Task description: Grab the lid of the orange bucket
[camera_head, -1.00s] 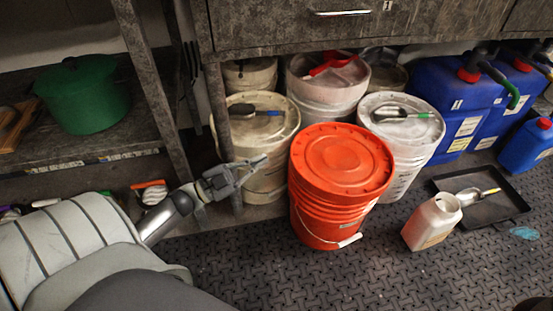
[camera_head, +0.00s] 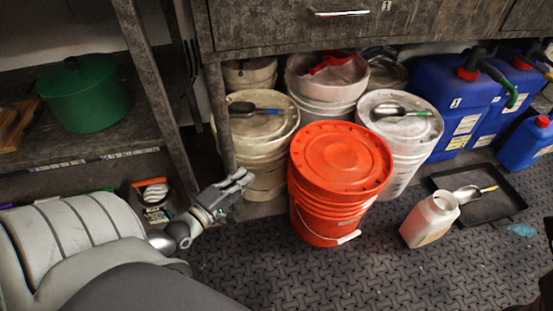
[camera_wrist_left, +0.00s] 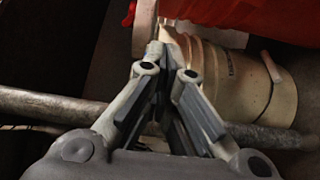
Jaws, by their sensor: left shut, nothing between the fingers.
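The orange bucket (camera_head: 331,218) stands upright on the patterned floor, with its round orange lid (camera_head: 343,158) on top. A white grip hangs on its wire handle low in front. My left gripper (camera_head: 246,178) is left of the bucket, apart from it, at about the height of its upper part in the picture. Its fingers are shut with nothing between them. In the left wrist view the shut fingers (camera_wrist_left: 163,50) point toward a whitish bucket, and the orange bucket (camera_wrist_left: 250,18) fills the upper right. My right gripper does not show.
White buckets with scoops on their lids (camera_head: 256,117) (camera_head: 402,120) stand close behind the orange bucket, under a grey cabinet (camera_head: 300,30). A white bottle (camera_head: 430,220) and black tray (camera_head: 483,212) are to the right. A table leg (camera_head: 220,115) rises behind my left gripper. Floor in front is clear.

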